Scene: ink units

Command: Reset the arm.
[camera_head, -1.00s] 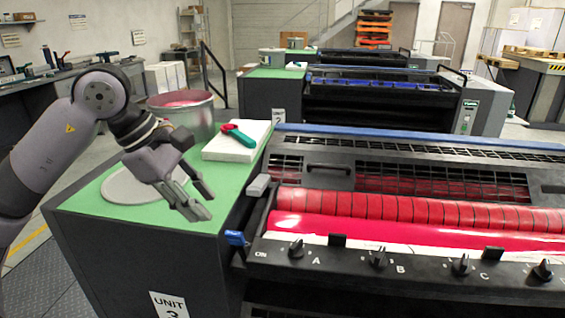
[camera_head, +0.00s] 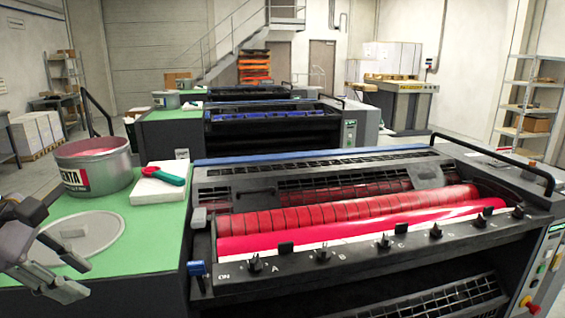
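My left gripper (camera_head: 88,279) is at the lower left edge of the view. Its fingers are apart with nothing between them. It is over the near left part of the green-topped counter (camera_head: 150,235), in front of a round grey lid (camera_head: 112,231) lying there. Most of the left arm is cut off by the frame edge. My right gripper is not in view.
A magenta ink tin (camera_head: 97,175) and a white pad (camera_head: 150,191) with a green-and-red tool (camera_head: 165,176) stand on the counter behind the lid. A press (camera_head: 340,254) with red rollers (camera_head: 340,214) fills the middle and right. Further presses stand behind.

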